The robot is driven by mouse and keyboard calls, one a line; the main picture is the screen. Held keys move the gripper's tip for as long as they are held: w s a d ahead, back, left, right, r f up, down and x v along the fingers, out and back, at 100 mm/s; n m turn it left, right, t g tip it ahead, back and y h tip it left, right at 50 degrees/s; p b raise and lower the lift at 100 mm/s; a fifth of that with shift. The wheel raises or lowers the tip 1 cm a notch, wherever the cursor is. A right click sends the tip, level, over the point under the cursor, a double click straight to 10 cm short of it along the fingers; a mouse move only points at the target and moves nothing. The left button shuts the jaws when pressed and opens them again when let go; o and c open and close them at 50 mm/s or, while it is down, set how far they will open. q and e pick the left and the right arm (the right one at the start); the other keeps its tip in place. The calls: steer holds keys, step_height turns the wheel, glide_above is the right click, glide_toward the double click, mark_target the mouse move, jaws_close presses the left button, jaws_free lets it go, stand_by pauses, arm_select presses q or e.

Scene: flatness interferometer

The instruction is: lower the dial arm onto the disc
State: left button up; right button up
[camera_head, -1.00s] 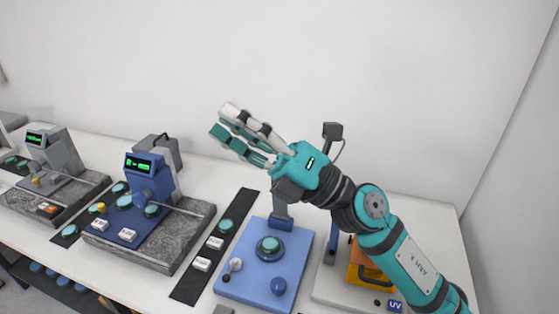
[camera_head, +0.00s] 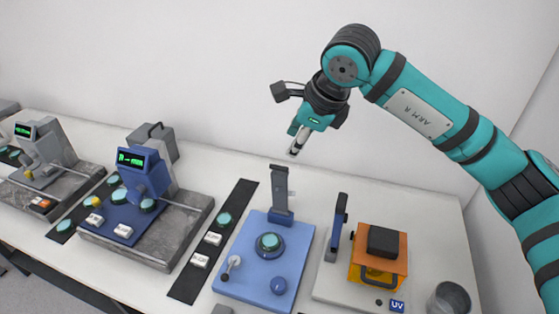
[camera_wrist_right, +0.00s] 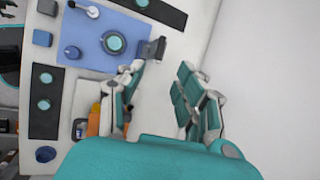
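A blue base plate (camera_head: 242,285) carries a round teal disc (camera_head: 269,243) in a dark blue ring. Behind it stands an upright blue arm (camera_head: 280,192) with a dark top, apparently the dial arm, raised clear of the disc. The right wrist view also shows the disc (camera_wrist_right: 114,42) and the upright arm (camera_wrist_right: 152,48). My right gripper (camera_head: 295,148) points down above and behind the upright arm, apart from it. In the wrist view its two fingers (camera_wrist_right: 162,92) are spread and empty. My left gripper is not in view.
Right of the blue plate stand a dark blue post (camera_head: 338,222), an orange box (camera_head: 378,262) and a grey cup (camera_head: 449,299). A dark strip (camera_head: 239,203) with discs and white blocks lies to the left. Two display stations, one blue (camera_head: 146,172), stand farther left.

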mark_target(279, 167)
steer(key=p+x, duration=0.3)
steer(key=x, duration=0.8)
steer(key=shift+w+a+p, duration=0.1)
steer(key=shift+p, duration=0.25)
steer(key=shift+w+a+f, duration=0.1)
steer(key=shift+w+f, duration=0.05)
steer(key=shift+f, duration=0.35)
jaws_close()
